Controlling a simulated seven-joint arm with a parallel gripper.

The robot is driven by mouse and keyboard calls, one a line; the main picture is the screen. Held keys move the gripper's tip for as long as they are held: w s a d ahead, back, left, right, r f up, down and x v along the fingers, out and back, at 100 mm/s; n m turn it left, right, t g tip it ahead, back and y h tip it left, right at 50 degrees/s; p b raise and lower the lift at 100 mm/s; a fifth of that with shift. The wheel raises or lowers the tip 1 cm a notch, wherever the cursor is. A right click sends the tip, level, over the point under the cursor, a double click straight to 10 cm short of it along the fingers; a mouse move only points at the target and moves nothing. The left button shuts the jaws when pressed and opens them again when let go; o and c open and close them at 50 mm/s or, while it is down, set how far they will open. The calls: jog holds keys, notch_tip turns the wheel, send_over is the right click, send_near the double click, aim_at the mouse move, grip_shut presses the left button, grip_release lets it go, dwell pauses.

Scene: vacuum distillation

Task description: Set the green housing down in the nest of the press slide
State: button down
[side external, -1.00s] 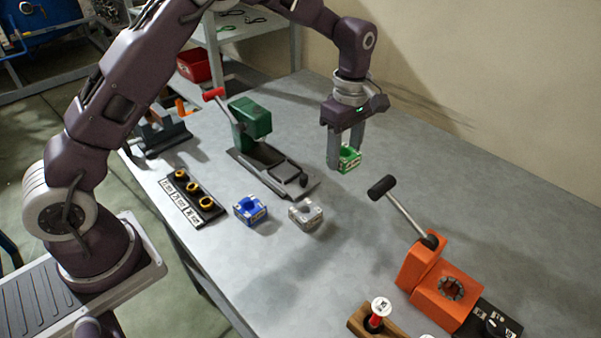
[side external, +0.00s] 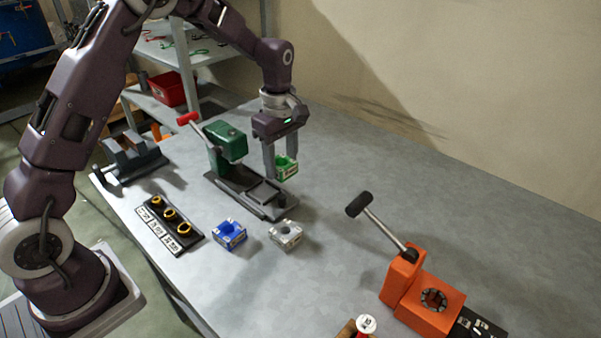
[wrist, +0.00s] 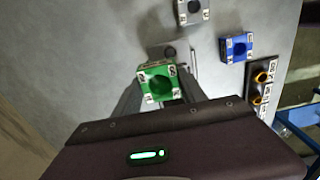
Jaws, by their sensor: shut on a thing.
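The green housing (side external: 287,169) is a small square block with a round bore. My gripper (side external: 283,160) is shut on it and holds it in the air beside the press slide. The housing also shows between the fingers in the wrist view (wrist: 158,84). The press slide (side external: 262,194) is a dark plate with a rail frame, extending in front of the green press (side external: 229,143) with its red-tipped lever. In the side view the housing hangs just above and right of the slide's front end. In the wrist view the housing and fingers hide much of the slide, including the nest.
A blue housing (side external: 230,233) and a grey housing (side external: 286,234) sit in front of the slide. A black rack (side external: 170,225) holds yellow rings. An orange press (side external: 422,297) with a raised black-handled lever stands at lower right. The table's right and back are clear.

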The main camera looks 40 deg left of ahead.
send_over(263, 193)
jog(key=shift+f, duration=3.1)
jog(key=shift+f, duration=0.4)
jog(key=c, duration=0.6)
grip_release()
jog(key=shift+o, duration=0.4)
jog(key=o, duration=0.5)
